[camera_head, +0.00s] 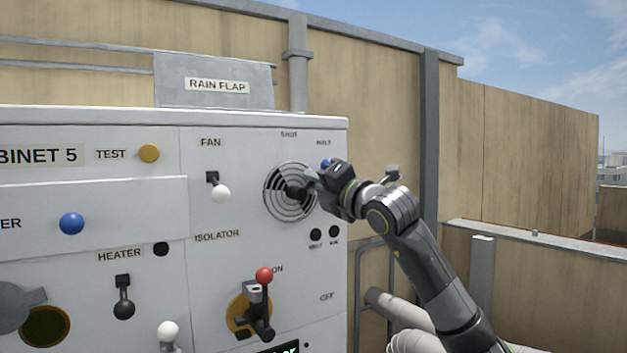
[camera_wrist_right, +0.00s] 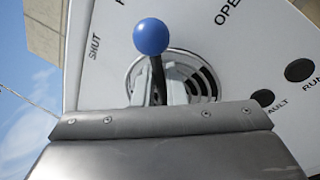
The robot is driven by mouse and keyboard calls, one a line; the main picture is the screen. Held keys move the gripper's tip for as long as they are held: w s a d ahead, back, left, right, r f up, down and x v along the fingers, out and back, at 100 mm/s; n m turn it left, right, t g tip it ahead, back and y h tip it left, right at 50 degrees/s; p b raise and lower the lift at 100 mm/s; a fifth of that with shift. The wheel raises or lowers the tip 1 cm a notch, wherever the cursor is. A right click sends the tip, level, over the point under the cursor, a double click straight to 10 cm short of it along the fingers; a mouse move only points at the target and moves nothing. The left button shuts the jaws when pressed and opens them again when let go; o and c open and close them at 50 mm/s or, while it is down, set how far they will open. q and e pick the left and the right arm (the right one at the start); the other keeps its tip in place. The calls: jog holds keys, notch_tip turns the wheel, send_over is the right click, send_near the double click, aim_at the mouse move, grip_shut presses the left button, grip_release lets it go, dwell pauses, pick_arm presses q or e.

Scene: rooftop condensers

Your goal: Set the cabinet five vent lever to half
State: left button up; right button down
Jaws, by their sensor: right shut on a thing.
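The vent lever (camera_wrist_right: 157,80) has a dark stem and a blue ball knob (camera_wrist_right: 151,37). It is mounted on the round slotted vent (camera_head: 277,204) at the right of the cabinet 5 panel. In the head view the blue knob (camera_head: 326,164) shows at the upper right of the vent, below the half label (camera_head: 323,142). My right gripper (camera_head: 311,183) is shut on the lever; its fingers sit either side of the stem below the knob and hide part of it. The shut label (camera_head: 289,134) is above the vent. My left gripper is not in view.
The fan switch (camera_head: 220,192) is left of the vent. The isolator (camera_head: 257,312) with its red knob is below, and two small dark round lamps (camera_head: 325,234) are just under the vent. Pale pipes (camera_head: 400,322) lie behind my right arm.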

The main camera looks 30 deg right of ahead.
aim_at(304, 183)
jog(key=w, duration=0.1)
jog(key=w+f, duration=0.1)
jog(key=w, duration=0.1)
jog(key=shift+f, duration=0.1)
jog(key=shift+s+f, duration=0.1)
jog(key=shift+s, duration=0.6)
jog(key=c, duration=1.8)
grip_release()
jog(key=shift+s+a, duration=0.5)
jog(key=shift+a, duration=0.05)
jog(key=shift+o, duration=1.4)
jog(key=shift+w+f, duration=0.1)
jog(key=shift+w, duration=0.15)
jog(key=shift+o, duration=1.1)
jog(key=shift+w, duration=0.1)
jog(key=shift+o, duration=0.9)
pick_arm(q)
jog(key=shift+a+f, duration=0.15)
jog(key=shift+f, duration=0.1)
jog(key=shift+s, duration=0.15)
